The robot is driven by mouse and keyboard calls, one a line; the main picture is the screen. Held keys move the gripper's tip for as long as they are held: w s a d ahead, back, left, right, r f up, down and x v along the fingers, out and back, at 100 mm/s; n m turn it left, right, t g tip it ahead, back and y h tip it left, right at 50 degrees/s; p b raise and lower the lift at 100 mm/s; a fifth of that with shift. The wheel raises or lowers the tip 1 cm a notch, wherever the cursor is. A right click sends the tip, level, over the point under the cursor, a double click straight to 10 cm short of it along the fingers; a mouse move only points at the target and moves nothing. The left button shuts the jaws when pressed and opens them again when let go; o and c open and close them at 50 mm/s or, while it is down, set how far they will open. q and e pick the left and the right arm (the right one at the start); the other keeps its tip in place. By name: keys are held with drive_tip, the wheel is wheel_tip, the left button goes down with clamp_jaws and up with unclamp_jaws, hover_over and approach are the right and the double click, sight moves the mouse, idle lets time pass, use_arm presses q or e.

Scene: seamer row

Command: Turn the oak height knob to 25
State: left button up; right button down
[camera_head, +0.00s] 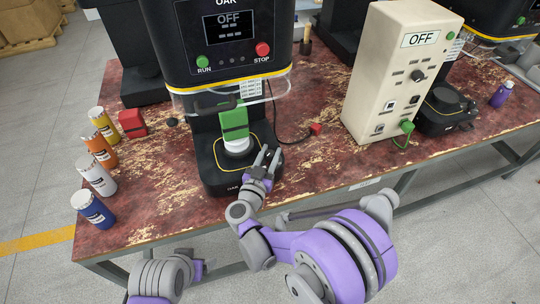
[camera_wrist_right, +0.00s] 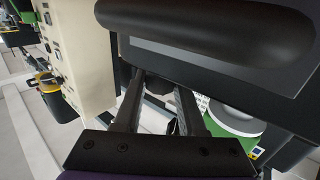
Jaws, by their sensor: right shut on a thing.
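The oak seamer (camera_head: 225,40) is the black machine labelled OAK; its display reads OFF.
Several coloured cans (camera_head: 102,152) and a red block (camera_head: 132,123) stand at the left of the worn red table (camera_head: 150,195). A beige control box (camera_head: 385,75) reading OFF stands to the right. A cable with a red plug (camera_head: 316,129) lies between.

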use_arm(q)
drive_tip(key=shift+f+b, duration=0.65)
drive_tip(key=shift+f, duration=0.25)
use_arm(e)
drive_tip(key=shift+m+g+h, duration=0.85)
drive_tip(key=shift+m+h, duration=0.25)
drive_tip(key=shift+h, duration=0.4)
drive_tip(key=shift+m+g+h, duration=0.85)
drive_tip(key=shift+m+h, duration=0.25)
drive_tip(key=shift+h, duration=0.4)
drive_tip(key=shift+c, duration=2.4)
unclamp_jaws()
